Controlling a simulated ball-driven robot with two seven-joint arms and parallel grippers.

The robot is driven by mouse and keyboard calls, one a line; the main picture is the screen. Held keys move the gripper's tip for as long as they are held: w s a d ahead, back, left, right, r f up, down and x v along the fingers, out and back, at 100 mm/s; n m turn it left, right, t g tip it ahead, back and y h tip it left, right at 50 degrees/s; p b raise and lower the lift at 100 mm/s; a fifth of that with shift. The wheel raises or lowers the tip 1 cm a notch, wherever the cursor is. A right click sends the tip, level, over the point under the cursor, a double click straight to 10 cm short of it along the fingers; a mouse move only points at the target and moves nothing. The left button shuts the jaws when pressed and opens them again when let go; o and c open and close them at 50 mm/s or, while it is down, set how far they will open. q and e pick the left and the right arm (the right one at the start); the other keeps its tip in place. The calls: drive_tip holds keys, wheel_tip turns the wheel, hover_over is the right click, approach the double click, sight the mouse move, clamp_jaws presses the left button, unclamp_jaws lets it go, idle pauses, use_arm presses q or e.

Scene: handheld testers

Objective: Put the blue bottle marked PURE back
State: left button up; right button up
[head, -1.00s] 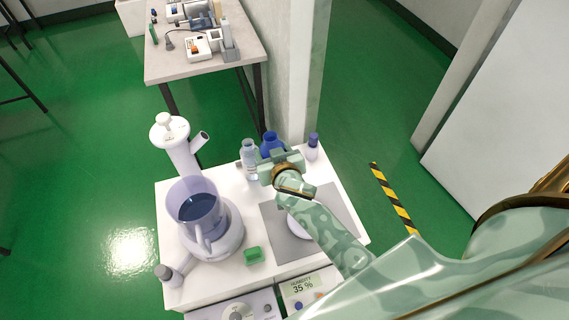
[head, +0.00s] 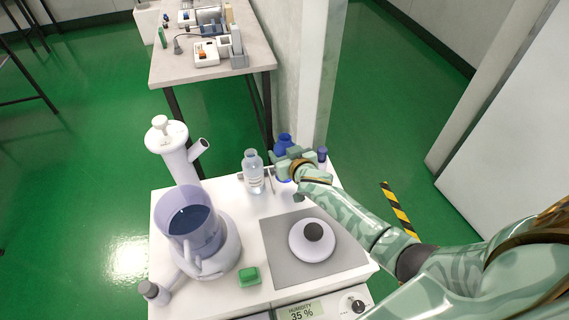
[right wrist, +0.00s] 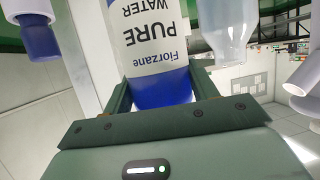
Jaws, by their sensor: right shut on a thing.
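The blue bottle (head: 284,142) shows its blue top behind my right gripper (head: 291,163) at the back of the white bench top. In the right wrist view its white label (right wrist: 152,42) reads "Florzane PURE WATER", upside down. My right gripper is shut around the bottle, with one finger on each side in the right wrist view (right wrist: 160,92). The gripper hides the bottle's lower part in the head view, so I cannot tell whether its base touches the bench. My left gripper is not in view.
A clear bottle (head: 253,172) stands just left of the held bottle; a blue-capped bottle (head: 322,155) is just right. A grey mat (head: 273,245) bears a round white device (head: 313,241). A jug (head: 193,220), white column device (head: 172,145) and green block (head: 249,276) stand left.

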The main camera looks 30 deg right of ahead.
drive_tip(key=f, duration=0.1)
drive_tip(key=w+d, duration=0.1)
drive_tip(key=f+b, duration=0.1)
drive_tip(key=shift+w+d+f, duration=0.25)
drive_tip(key=shift+w+f, duration=0.05)
drive_tip(key=shift+w, duration=0.05)
drive_tip(key=shift+w+d+f+b, duration=0.1)
drive_tip(key=shift+d+f+b, duration=0.1)
drive_tip(key=shift+f+b, duration=0.2)
wheel_tip(320, 180, down, 3)
drive_tip(key=shift+f+b, duration=0.15)
drive_tip(key=shift+b, duration=1.1)
drive_tip(key=shift+w, duration=0.1)
drive_tip(key=shift+r, duration=0.3)
drive_tip(key=shift+f, duration=0.3)
drive_tip(key=o, duration=1.3)
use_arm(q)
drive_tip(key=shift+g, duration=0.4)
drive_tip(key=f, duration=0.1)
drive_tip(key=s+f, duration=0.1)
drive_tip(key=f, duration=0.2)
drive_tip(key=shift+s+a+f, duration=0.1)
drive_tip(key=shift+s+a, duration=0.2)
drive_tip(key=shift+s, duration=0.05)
use_arm(e)
drive_tip(key=shift+r, duration=0.1)
